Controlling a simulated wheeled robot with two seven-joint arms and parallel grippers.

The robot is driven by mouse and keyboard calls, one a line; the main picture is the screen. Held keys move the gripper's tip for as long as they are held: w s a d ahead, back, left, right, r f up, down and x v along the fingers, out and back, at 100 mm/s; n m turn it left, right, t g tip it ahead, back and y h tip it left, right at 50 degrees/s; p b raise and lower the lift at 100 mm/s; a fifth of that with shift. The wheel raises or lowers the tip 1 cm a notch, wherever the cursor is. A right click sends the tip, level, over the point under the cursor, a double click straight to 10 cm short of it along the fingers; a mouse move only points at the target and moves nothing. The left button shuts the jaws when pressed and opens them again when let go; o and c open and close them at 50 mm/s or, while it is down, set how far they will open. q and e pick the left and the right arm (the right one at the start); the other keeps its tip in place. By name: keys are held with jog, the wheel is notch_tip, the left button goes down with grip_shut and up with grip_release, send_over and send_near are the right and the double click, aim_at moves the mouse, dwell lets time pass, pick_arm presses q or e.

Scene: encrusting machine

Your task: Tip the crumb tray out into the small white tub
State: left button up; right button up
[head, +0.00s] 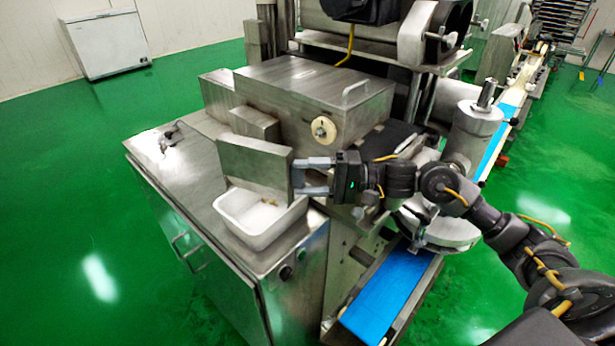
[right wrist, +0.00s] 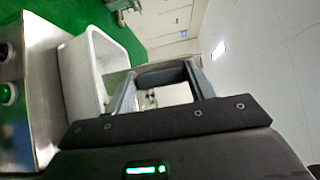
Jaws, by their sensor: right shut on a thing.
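The crumb tray (head: 252,165) is a grey metal tray, tipped up steeply so its broad flat face stands near upright. Its lower edge is over the small white tub (head: 262,238). My right gripper (head: 299,178) is shut on the tray's right edge and holds it above the tub. A few tan crumbs (head: 268,203) show by the tray's lower edge at the tub; the tray hides part of the tub's inside. In the right wrist view the tub (right wrist: 76,88) is left of the fingers (right wrist: 160,88). My left gripper is not in view.
The tub stands on a steel cabinet top (head: 172,178), near its front right edge. A steel machine box (head: 310,90) is close behind the tray. A blue conveyor belt (head: 388,298) lies below to the right. The cabinet top's left side has bare room.

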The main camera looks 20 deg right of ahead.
jog(key=shift+r, duration=0.1)
notch_tip(320, 180, up, 9)
jog(key=n+t+h, duration=0.2)
jog(key=n+h, duration=0.5)
jog(key=n, duration=0.7)
jog(key=shift+t, duration=0.3)
jog(key=shift+d, duration=0.1)
jog(key=shift+a, duration=0.2)
